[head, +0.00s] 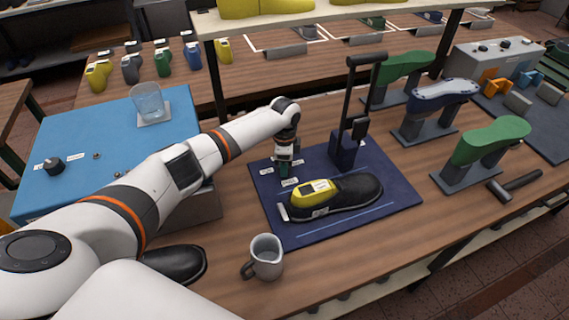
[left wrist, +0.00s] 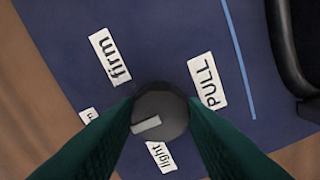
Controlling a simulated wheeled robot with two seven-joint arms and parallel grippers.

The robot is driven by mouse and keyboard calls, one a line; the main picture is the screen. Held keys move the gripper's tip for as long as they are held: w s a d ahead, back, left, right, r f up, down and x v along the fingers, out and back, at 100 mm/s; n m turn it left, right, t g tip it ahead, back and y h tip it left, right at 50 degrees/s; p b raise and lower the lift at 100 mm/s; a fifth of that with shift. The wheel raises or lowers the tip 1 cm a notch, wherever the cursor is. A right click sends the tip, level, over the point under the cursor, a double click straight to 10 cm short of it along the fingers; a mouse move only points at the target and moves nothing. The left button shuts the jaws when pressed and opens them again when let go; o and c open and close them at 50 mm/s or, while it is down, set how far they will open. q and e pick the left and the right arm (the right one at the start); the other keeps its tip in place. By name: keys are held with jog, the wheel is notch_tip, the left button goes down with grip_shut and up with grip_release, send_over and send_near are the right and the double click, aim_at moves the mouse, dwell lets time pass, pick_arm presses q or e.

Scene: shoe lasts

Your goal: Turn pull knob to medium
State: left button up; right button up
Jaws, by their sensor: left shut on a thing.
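The pull knob (left wrist: 160,110) is a small dark round knob on the blue mat (head: 395,200), with a white pointer mark on it. In the left wrist view the mark points left and slightly down, toward the side of a mostly hidden label (left wrist: 88,115). The firm label (left wrist: 110,57) is at upper left, the PULL label (left wrist: 207,80) at right, and the light label (left wrist: 162,156) below, partly covered by a finger. My left gripper (head: 284,168) points down at the mat's left back part, its green fingers (left wrist: 160,118) shut on the knob. My right gripper is not in view.
A black shoe with a yellow last (head: 335,197) lies on the mat just right of my gripper. A tall lever press (head: 350,140) stands behind it. A grey mug (head: 266,257) stands in front. Green and blue lasts on stands (head: 440,95) are at right.

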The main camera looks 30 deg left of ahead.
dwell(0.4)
pick_arm(q)
jog(key=o, duration=1)
notch_tip(320, 180, up, 12)
jog(key=b, duration=0.2)
